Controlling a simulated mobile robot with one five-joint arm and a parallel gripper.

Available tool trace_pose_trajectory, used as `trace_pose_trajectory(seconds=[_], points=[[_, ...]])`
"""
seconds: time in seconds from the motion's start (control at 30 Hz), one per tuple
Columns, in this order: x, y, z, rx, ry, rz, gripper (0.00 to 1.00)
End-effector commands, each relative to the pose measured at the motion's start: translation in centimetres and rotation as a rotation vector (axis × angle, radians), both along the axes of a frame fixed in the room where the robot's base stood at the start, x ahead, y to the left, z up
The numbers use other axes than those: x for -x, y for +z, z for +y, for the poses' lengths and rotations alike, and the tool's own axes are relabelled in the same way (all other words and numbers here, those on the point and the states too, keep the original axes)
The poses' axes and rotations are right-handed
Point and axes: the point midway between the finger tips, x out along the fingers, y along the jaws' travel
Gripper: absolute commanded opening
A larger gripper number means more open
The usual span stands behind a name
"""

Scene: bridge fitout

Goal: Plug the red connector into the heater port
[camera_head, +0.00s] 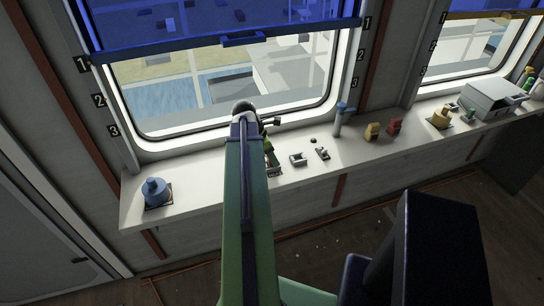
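A small red block-shaped piece (395,124), which looks like the red connector, sits on the white shelf under the window, right of a yellow piece. My gripper (270,122) is at the far end of my green arm, in front of the lower part of the window and left of the red piece, apart from it. Its fingers are small and dark, and I cannot tell whether they are open or shut. Small sockets or fittings (298,160) and (321,152) stand on the shelf right of my arm. I cannot tell which is the heater port. My arm hides part of the shelf.
A yellow piece (372,131) and a blue-topped post (342,118) stand near the red piece. A blue knob (156,191) is at the shelf's left end. A grey box (491,99) and another yellow piece (440,118) are at right. A blue blind (200,22) covers the upper window.

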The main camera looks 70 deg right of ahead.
Motion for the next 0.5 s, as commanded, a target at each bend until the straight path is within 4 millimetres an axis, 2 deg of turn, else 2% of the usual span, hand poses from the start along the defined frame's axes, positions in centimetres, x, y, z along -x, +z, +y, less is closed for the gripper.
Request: trace_pose_trajectory(seconds=[0.27, 0.37, 0.5], points=[[0.0, 0.2, 0.0, 0.000, 0.000, 0.000, 0.45], [-0.3, 1.2, 0.2, 0.000, 0.001, 0.000, 0.45], [-1.0, 4.3, 0.9, 0.000, 0.001, 0.000, 0.45]])
